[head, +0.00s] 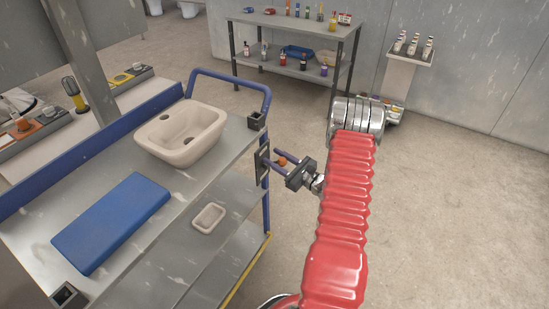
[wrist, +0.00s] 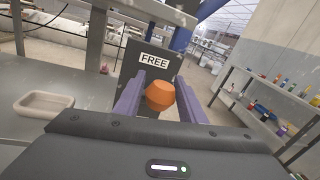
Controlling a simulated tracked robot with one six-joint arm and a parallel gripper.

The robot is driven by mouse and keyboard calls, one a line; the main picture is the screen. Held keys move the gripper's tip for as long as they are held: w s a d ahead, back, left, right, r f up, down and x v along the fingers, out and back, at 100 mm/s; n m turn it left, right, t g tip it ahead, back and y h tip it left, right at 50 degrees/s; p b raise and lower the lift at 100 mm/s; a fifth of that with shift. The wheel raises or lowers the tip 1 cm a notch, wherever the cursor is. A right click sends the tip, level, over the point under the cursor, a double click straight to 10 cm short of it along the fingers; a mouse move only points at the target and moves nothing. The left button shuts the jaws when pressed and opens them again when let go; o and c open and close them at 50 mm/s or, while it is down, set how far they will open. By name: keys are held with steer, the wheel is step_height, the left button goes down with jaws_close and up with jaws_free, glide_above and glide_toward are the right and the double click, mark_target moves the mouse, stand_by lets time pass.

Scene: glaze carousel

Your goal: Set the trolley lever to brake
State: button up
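The trolley (head: 170,205) stands at left, with a dark lever plate (head: 262,165) on its right end. In the wrist view the plate (wrist: 150,60) carries a white label reading FREE; no brake label is visible. The lever's orange knob (head: 281,161) points out towards my gripper (head: 273,159). In the wrist view the knob (wrist: 160,95) sits between the two purple fingers of my gripper (wrist: 160,80). The fingers are apart, one on each side of the knob, and I cannot tell whether either touches it. The lever's shaft is hidden behind the knob.
The trolley carries a beige basin (head: 182,133) and a blue pad (head: 112,222); a small beige dish (head: 208,217) lies lower down. A shelf table (head: 290,22) with bottles and a bottle stand (head: 408,60) are at the back. Open floor lies to the right.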

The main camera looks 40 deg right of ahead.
steer(key=shift+w+a, duration=0.1)
steer(key=shift+w, duration=0.35)
jaws_close()
stand_by(0.3)
